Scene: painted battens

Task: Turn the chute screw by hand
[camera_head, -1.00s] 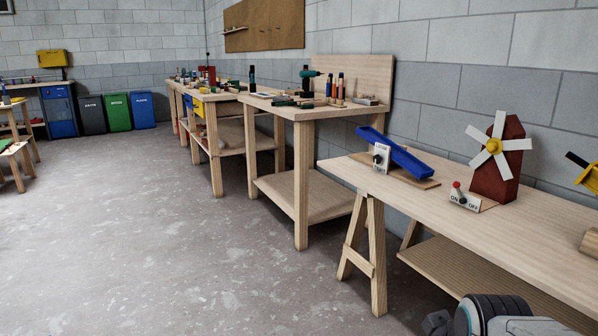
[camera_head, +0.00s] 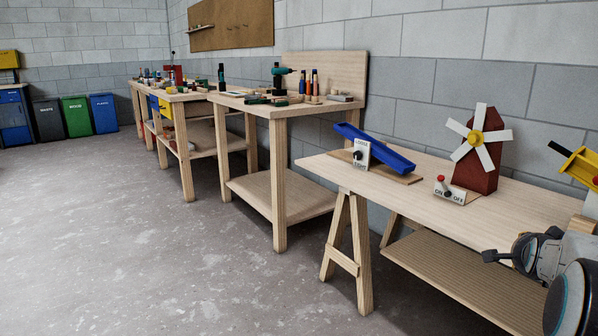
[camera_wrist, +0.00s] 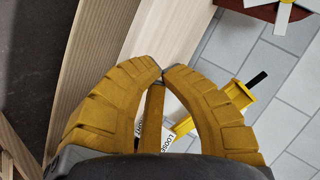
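The blue chute (camera_head: 385,152) lies tilted on a brown board on the near bench. At its left end stands a white plate (camera_head: 361,156) lettered LOOSE and TIGHT, with a dark screw knob (camera_head: 358,156) on it. In the head view, my gripper (camera_head: 497,256) is low at the right, by the bench's front edge and apart from the chute. In the wrist view, its yellow fingers (camera_wrist: 162,76) meet at the tips; I see nothing held there. White labels, one reading LOOSE (camera_wrist: 167,141), show between and beside the fingers, partly hidden.
A red windmill (camera_head: 477,150) and an ON/OFF switch plate (camera_head: 449,190) stand on the same bench (camera_head: 420,208). A yellow device with a black handle (camera_head: 579,164) is at the right edge. A taller tool bench (camera_head: 290,108) stands left. Floor on the left is clear.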

